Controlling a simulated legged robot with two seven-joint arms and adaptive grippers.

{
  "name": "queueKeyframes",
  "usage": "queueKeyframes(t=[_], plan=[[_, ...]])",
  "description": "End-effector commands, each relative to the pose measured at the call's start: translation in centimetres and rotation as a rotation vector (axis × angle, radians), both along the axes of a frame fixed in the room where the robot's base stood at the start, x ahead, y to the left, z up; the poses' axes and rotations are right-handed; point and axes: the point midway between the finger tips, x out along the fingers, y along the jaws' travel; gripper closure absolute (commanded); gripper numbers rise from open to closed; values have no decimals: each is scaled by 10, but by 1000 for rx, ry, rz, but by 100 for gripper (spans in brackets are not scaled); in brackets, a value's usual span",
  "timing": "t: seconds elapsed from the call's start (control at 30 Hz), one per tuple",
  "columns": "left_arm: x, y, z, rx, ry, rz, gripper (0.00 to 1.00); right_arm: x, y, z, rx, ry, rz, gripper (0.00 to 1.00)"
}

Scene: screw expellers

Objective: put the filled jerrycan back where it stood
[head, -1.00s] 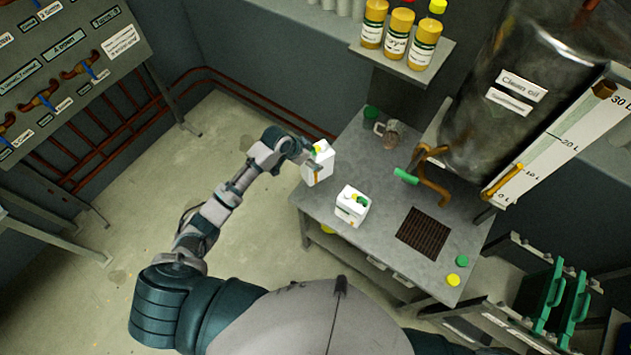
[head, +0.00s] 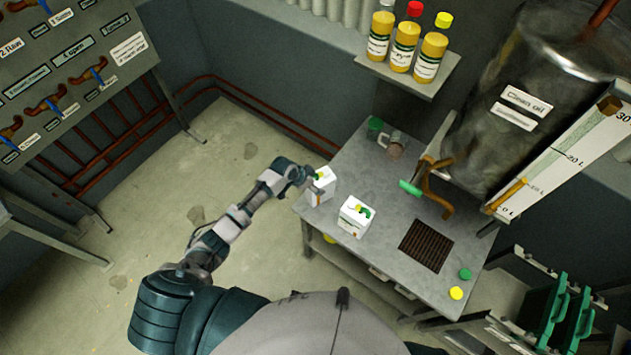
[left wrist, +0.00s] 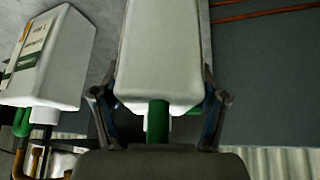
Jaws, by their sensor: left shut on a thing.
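A white jerrycan (head: 321,190) is in my left gripper (head: 308,174) at the left edge of the grey metal table (head: 375,255). The gripper is shut on its green handle, which shows in the left wrist view (left wrist: 158,122) between the fingers. The can looks nearly upright. I cannot tell whether its base touches the table. A second white jerrycan (head: 353,220), with a green and yellow top, stands on the table just right of it. It also shows at the left of the left wrist view (left wrist: 50,60). My right gripper is not in view.
A dark grate (head: 426,246), a green cap (head: 465,274) and a yellow cap (head: 456,293) are to the right on the table. A mug (head: 396,146) and a green item (head: 375,126) stand at the back. A green-handled tap (head: 411,188) juts over the table.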

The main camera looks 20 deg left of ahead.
Motion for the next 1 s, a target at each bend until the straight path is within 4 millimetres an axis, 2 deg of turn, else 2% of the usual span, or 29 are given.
queueKeyframes(t=[0.1, 0.13, 0.2, 0.23, 0.53, 0.67, 1.0], plan=[[2, -1, 2, -2, -5, 0, 97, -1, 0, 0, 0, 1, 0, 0], [0, 0, -1, 1, 1, 0, 23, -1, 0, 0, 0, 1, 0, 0], [0, 0, 0, 1, 1, 0, 5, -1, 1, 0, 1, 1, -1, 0], [0, 0, 0, 1, 1, 0, 2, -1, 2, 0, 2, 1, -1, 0], [0, -1, 0, 1, 1, 0, 2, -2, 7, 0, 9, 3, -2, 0], [-2, 3, 6, 1, 1, 0, 2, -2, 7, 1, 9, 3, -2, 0], [-27, 28, 67, 4, -2, -1, 2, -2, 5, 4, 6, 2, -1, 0]])
